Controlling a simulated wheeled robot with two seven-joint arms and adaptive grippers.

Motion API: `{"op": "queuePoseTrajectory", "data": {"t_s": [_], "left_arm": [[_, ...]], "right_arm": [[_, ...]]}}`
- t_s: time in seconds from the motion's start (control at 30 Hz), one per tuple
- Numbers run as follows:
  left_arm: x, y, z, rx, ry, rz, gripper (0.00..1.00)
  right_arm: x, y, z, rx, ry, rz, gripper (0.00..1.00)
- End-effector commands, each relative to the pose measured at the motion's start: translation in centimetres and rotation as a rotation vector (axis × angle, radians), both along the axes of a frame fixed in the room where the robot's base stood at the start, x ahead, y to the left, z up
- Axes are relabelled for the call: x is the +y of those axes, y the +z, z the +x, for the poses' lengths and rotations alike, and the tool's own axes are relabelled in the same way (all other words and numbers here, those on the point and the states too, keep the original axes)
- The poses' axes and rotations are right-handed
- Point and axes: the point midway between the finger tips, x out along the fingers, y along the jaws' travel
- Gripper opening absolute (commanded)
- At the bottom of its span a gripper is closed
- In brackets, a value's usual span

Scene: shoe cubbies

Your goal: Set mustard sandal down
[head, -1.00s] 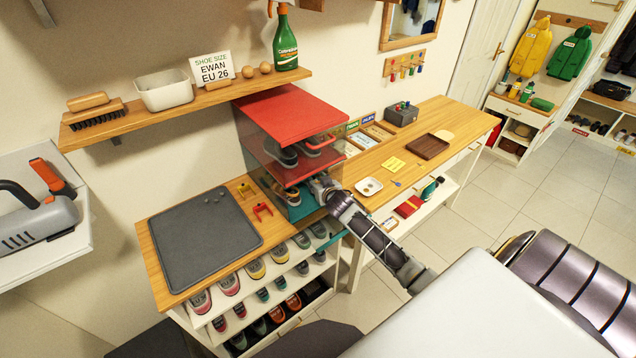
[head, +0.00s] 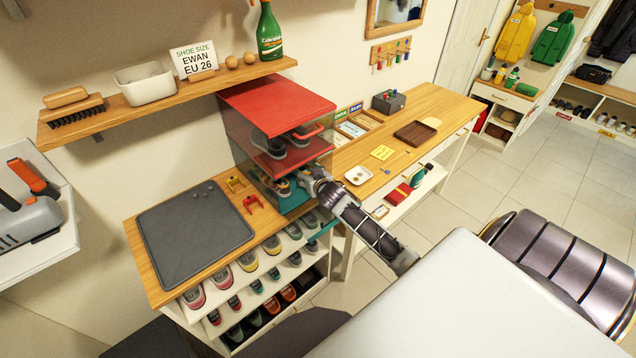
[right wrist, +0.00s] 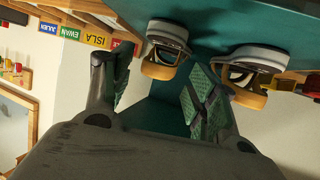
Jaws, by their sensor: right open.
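Two mustard sandals show in the right wrist view, one left (right wrist: 163,62) and one right (right wrist: 247,82), with pale grey soles against the teal floor (right wrist: 240,22) of a cubby. That view is upside down. My right gripper (right wrist: 155,98) is open and empty, its fingers apart, with the sandals beyond its fingertips; I see no clear contact. In the head view my right gripper (head: 308,181) is at the open side of the lower, teal compartment of the red-topped cubby box (head: 277,101). The gripper and the box wall partly hide what is inside there. My left gripper is not in view.
Dark shoes (head: 267,146) stand in the compartment above. A grey mat (head: 192,234) and small yellow and red stands (head: 252,203) lie left of the box. Shoe racks fill the space below. A tray (head: 415,133) and a dish (head: 359,176) lie right on the bench.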

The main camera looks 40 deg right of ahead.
Motion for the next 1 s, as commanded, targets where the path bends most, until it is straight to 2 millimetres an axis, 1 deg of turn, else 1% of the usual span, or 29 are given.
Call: {"op": "queuePoseTrajectory", "data": {"t_s": [0.7,1.0], "left_arm": [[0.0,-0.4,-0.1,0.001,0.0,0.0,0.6],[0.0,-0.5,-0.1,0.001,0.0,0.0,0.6]], "right_arm": [[1.5,2.5,-6.2,0.001,0.0,0.001,0.58],[2.1,3.5,-8.5,0.0,0.0,0.001,0.58]]}}
